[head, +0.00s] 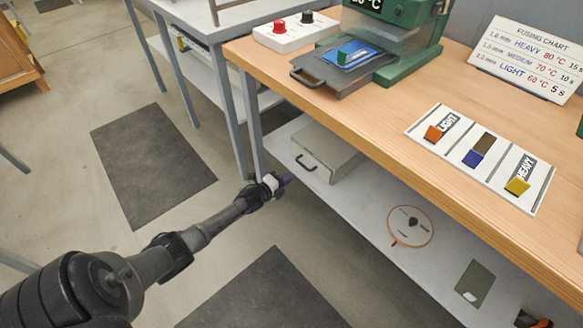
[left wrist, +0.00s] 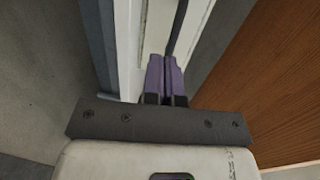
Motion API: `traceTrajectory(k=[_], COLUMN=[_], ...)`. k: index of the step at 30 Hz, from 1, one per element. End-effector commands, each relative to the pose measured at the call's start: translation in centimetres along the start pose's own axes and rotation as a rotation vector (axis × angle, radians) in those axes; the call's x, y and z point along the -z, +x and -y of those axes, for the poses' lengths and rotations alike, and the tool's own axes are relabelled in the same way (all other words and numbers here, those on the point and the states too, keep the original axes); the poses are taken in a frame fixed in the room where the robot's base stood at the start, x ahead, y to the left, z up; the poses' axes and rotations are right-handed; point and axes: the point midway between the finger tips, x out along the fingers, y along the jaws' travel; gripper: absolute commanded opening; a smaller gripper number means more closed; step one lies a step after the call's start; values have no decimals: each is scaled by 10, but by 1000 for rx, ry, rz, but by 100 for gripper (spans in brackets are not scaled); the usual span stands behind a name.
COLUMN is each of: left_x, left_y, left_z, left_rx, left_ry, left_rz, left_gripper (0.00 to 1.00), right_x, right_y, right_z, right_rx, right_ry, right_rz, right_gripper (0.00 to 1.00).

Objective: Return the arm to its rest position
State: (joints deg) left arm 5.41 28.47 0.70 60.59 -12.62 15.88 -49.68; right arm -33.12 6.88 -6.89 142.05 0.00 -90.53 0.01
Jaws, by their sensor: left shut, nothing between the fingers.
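My left arm reaches in from the lower left in the head view. Its gripper (head: 284,180) is at the front of the workbench, below the wooden top and near the bench's grey leg. In the left wrist view the purple fingertips (left wrist: 165,78) of this gripper are together, with nothing between them. A grey bench leg and a white surface lie beyond the fingers. My right gripper is in neither view.
The wooden bench top (head: 360,125) carries a green press (head: 415,40), a control box (head: 296,30), a sample board (head: 480,158) and a fusing chart (head: 530,60). A lower shelf (head: 365,215) holds a grey case (head: 325,152) and a disc (head: 411,226). Open floor with dark mats (head: 150,160) lies left.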

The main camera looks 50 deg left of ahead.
Motion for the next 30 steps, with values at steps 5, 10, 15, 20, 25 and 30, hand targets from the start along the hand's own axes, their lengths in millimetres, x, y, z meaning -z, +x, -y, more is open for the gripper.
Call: traceTrajectory(k=[5,10,15,20,25,30], left_x=[0,0,0,0,0,0], left_y=[-37,-62,-77,-82,-83,-83], left_z=[6,4,2,2,2,1], left_rx=[0,1,1,2,2,-1], left_ry=[0,0,1,1,1,-53], left_rz=[0,0,0,-1,-1,2], left_gripper=[0,0,0,0,0,0], right_x=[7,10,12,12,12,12], right_y=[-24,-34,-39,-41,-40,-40], right_z=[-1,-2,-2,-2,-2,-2], right_rx=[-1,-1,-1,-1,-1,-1], right_ry=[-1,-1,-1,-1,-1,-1], right_rz=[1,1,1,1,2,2], right_gripper=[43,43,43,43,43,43])
